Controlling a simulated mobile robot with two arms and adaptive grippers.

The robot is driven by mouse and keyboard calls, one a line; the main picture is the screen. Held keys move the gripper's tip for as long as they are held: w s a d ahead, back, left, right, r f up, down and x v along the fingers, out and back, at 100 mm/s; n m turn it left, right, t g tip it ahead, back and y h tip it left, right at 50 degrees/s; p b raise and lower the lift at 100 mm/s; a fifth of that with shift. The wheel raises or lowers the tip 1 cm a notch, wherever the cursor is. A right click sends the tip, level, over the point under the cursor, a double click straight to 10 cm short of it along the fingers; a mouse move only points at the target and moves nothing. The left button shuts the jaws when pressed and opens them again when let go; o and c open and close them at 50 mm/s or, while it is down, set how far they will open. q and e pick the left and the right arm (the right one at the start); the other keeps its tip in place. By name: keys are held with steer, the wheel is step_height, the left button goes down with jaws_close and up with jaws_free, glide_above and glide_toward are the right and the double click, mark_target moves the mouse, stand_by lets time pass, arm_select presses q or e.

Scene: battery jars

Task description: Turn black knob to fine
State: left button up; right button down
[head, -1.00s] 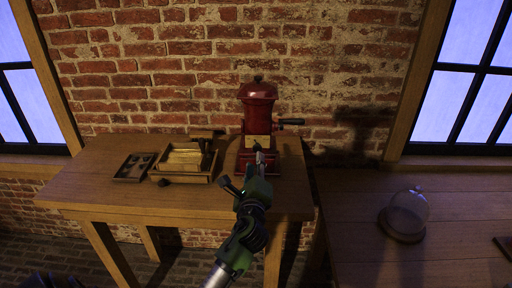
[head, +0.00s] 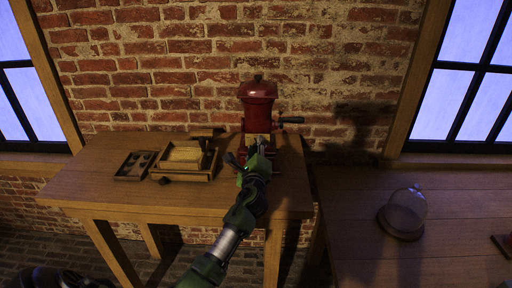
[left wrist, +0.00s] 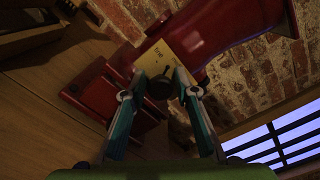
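The red grinder (head: 258,105) stands at the right end of the wooden table against the brick wall. It also shows tilted in the left wrist view (left wrist: 225,28). A pale yellow label plate (left wrist: 172,58) with small, unreadable lettering is on its front. The black knob (left wrist: 160,87) sits at the lower edge of this plate. My left gripper (head: 260,145) is at the front of the grinder. In the left wrist view its two fingers (left wrist: 161,76) are apart, one on each side of the knob. Whether they touch it is unclear. The knob's pointing direction cannot be read.
A wooden tray (head: 184,177) with blocks and a dark tray (head: 122,178) with round hollows lie left of the grinder. A crank handle (head: 291,120) sticks out to its right. A glass dome (head: 408,204) stands on the right table, which is mostly clear.

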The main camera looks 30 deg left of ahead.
arm_select(q)
jaws_close()
steer(key=shift+f, duration=0.1)
steer(key=n+b, duration=0.2)
steer(key=n, duration=0.1)
steer(key=shift+f, duration=0.1)
steer(key=shift+n+b, duration=0.9)
steer(key=shift+n, duration=1.1)
steer(key=shift+o, duration=1.2)
jaws_free()
